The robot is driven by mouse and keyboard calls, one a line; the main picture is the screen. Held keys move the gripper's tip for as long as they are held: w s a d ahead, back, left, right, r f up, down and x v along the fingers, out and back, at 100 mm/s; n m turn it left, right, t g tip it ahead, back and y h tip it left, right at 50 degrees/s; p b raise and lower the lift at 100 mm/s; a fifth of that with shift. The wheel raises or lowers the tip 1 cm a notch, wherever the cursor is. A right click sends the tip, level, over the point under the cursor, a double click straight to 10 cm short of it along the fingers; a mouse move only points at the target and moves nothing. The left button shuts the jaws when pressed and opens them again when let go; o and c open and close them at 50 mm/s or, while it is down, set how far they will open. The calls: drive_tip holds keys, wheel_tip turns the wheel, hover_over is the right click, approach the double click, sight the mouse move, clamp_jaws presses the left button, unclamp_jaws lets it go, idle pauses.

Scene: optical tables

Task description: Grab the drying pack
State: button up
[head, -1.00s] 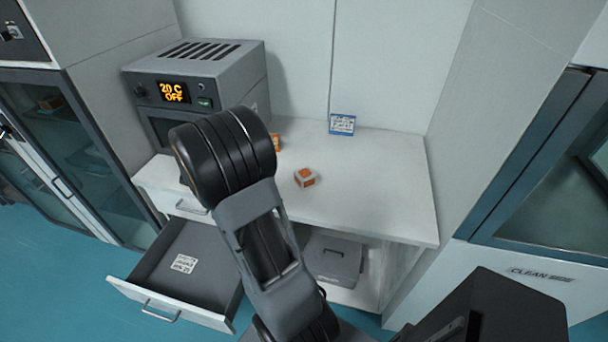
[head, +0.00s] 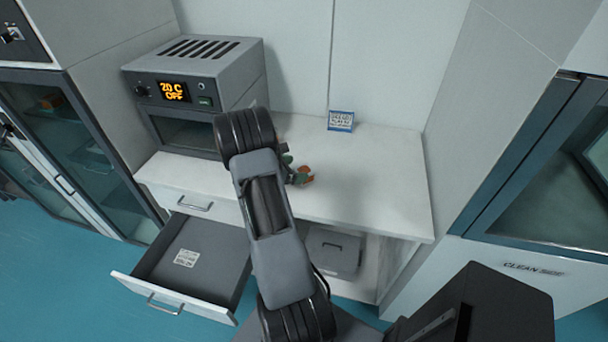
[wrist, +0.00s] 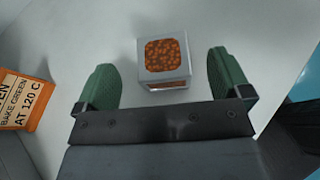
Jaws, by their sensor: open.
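The drying pack (wrist: 165,62) is a small pale cube with a window of orange beads on top. It sits on the white worktop, and in the head view (head: 307,172) it is partly covered by my gripper. My gripper (wrist: 160,64) has green fingers, spread open and empty. In the wrist view one finger is on each side of the pack, with a gap on both sides. I cannot tell how far the fingertips are above the worktop.
An orange box (wrist: 22,100) with baking text stands left in the wrist view; my arm hides it in the head view. An oven (head: 190,90) reading 20 C OFF stands at the left. A blue-edged card (head: 341,121) is at the back. An open drawer (head: 150,290) juts out below.

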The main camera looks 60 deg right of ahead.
sight(306, 169)
drive_tip(key=shift+f+p+x, duration=0.2)
drive_tip(key=shift+p+x, duration=0.25)
drive_tip(key=shift+x, duration=0.9)
drive_tip(key=shift+f+p+x, duration=0.15)
drive_tip(key=shift+p+x, duration=0.25)
drive_tip(key=shift+x, duration=0.9)
drive_tip(key=shift+a, duration=0.15)
drive_tip(key=shift+c, duration=0.4)
drive_tip(key=c, duration=1.1)
